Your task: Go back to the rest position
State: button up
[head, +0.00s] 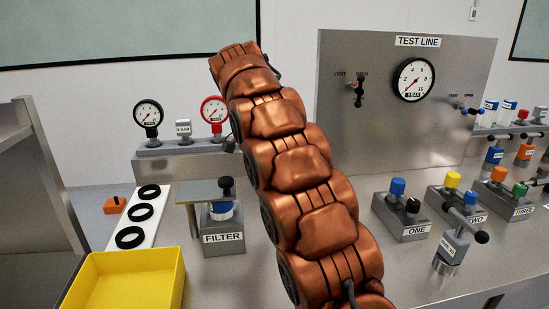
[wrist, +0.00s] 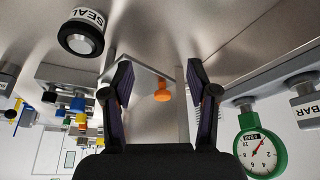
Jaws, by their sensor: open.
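My gripper (wrist: 159,72) shows in the wrist view with its two dark fingers spread apart and nothing held between them. An orange knob (wrist: 162,91) on a grey plate shows in the gap between the fingers, beyond them; I cannot tell how far. In the head view my copper-coloured arm rises across the middle of the picture, and my gripper is hidden from that view. The wrist view appears upside down.
The bench holds a yellow tray (head: 126,282), a white strip with black rings (head: 138,212), the FILTER unit (head: 222,232), two gauges (head: 148,115) and the TEST LINE panel (head: 350,130). Blocks ONE (head: 402,228), TWO and THREE stand right. A SEAL jar (wrist: 80,38) and green gauge (wrist: 260,148) show too.

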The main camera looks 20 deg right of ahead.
dwell(0.4)
jog(key=s+a+f+n+g+y+p, duration=0.1)
jog(key=s+a+f+n+p, duration=0.1)
jog(key=s, duration=1.2)
jog(key=s+a+f+n+g+y+p, duration=0.1)
jog(key=s+a+n+p, duration=0.4)
jog(key=s, duration=1)
jog(key=s+a+f+n+y+p, duration=0.2)
jog(key=s+n, duration=0.6)
jog(key=s, duration=0.6)
jog(key=a+p, duration=0.1)
jog(key=a, duration=0.1)
jog(key=shift+s+a+f+g+p, duration=0.15)
jog(key=shift+a+f+g+p, duration=0.25)
